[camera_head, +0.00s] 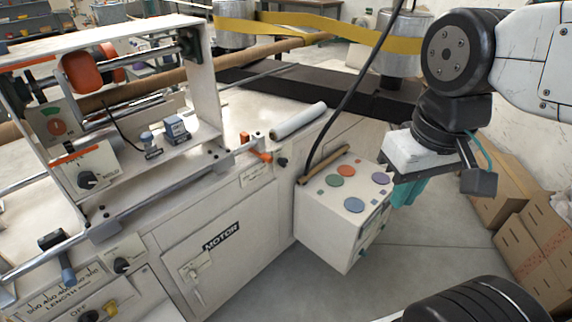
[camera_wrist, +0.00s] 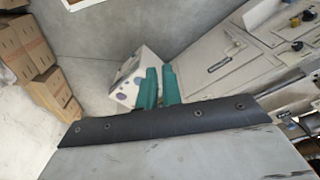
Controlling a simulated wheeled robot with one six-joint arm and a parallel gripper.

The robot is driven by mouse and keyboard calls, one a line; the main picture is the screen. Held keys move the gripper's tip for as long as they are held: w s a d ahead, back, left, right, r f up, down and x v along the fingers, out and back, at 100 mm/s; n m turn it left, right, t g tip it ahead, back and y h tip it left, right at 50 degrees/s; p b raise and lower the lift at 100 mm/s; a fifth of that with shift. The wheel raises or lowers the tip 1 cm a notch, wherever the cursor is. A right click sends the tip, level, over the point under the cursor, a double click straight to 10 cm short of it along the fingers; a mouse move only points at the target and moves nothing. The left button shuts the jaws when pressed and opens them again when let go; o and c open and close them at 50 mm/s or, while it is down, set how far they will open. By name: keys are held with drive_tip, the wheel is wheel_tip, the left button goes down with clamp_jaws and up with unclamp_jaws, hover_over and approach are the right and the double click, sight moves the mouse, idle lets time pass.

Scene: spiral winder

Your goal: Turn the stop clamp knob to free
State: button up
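The frames do not make clear which control is the stop clamp knob. A small dark knob (camera_head: 122,265) sits on a pale labelled plate at the lower left, beside the length scale (camera_head: 62,288). A blue-grey handle (camera_head: 66,268) hangs from a dark block on the rail left of it. Another black knob (camera_head: 87,180) is on a white plate with lettering that looks like HOLD. My gripper (camera_head: 408,190) is far to the right, beyond the control box, touching none of these. Its teal fingers (camera_wrist: 159,86) show a narrow gap in the wrist view, with nothing between them.
A white control box (camera_head: 338,232) with coloured buttons juts out between my gripper and the winder. The MOTOR cabinet (camera_head: 228,258) and an orange-tipped lever (camera_head: 262,156) lie left of it. Cardboard boxes (camera_head: 535,225) stand at right. Grey floor (camera_head: 415,250) before the box is clear.

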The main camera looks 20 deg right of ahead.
drive_tip(key=o, duration=0.5)
drive_tip(key=shift+f, duration=0.1)
drive_tip(key=o, duration=0.4)
drive_tip(key=w+f+g, duration=0.1)
drive_tip(key=w+d+f+g, duration=0.1)
drive_tip(key=f, duration=0.1)
drive_tip(key=w+f+g, duration=0.1)
drive_tip(key=shift+w+d+f+m, duration=0.3)
drive_tip(key=shift+w+d+f, duration=0.05)
drive_tip(key=shift+w+d, duration=0.05)
drive_tip(key=shift+c, duration=0.2)
drive_tip(key=w+d+f+n+t+h, duration=0.1)
drive_tip(key=w+d+f, duration=0.2)
drive_tip(key=w+f, duration=0.45)
drive_tip(key=w+d+f+h, duration=0.1)
drive_tip(key=w+d+f, duration=0.2)
drive_tip(key=w+f, duration=0.5)
drive_tip(key=n+t+y, duration=0.7)
drive_tip(key=t+y, duration=0.4)
drive_tip(key=t, duration=0.5)
approach(285, 163)
drive_tip(key=w, duration=0.1)
drive_tip(key=x, duration=0.7)
drive_tip(key=shift+w+a, duration=0.25)
drive_tip(key=shift+a, duration=0.1)
